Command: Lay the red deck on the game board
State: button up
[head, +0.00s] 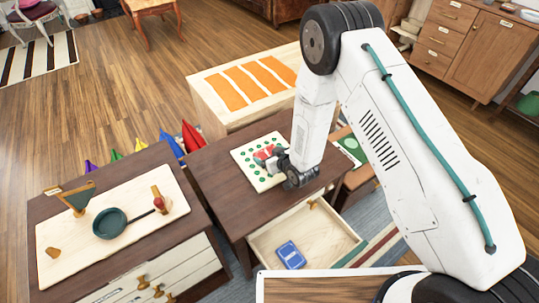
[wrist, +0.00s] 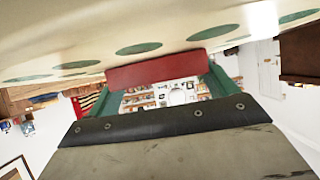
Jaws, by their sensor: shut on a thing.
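The game board (head: 245,150) is a cream sheet with green dots, flat on the dark wooden cabinet top. My gripper (head: 277,159) is low over the board's right part. It is shut on the red deck (head: 265,153). In the wrist view the red deck (wrist: 165,71) spans between the green fingers of my gripper (wrist: 163,82). The game board (wrist: 100,30) fills the top of that view, right against the deck's edge; I cannot tell whether they touch. My gripper and wrist hide part of the board in the head view.
Below the board an open drawer (head: 330,237) holds a blue deck (head: 290,254). Left is a cabinet with a cream top (head: 60,245), a green pan (head: 110,223) and wooden items. Behind stands a pale cabinet (head: 215,105) with orange strips. The cabinet top left of the board is clear.

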jog(key=o, duration=0.9)
jog(key=shift+f, duration=0.1)
jog(key=shift+c, duration=0.2)
jog(key=shift+s+d+r, duration=0.1)
jog(key=shift+r, duration=0.15)
jog(key=v, duration=1.2)
jog(key=s+d+r+m+g+h, duration=0.1)
jog(key=d+r+h, duration=0.1)
jog(key=d+r, duration=0.45)
jog(key=d+r+m+g+h, duration=0.1)
jog(key=d+r+h, duration=0.15)
jog(key=r, duration=0.75)
jog(key=s+d+r+m+g+h, duration=0.1)
jog(key=d+r+h, duration=0.1)
jog(key=d+r, duration=0.5)
jog(key=s+d+r+m+g, duration=0.1)
jog(key=s+r+g, duration=0.1)
jog(key=s+r, duration=0.3)
jog(key=s+d+r+m+g, duration=0.1)
jog(key=s+r, duration=0.4)
jog(key=s, duration=0.8)
jog(key=s+d+r+m+g, duration=0.1)
jog(key=s+d+r+g, duration=0.1)
jog(key=s+r, duration=0.4)
jog(key=s+g, duration=0.1)
jog(key=s, duration=0.2)
jog(key=shift+s+d+m, duration=0.25)
jog(key=shift+m, duration=0.15)
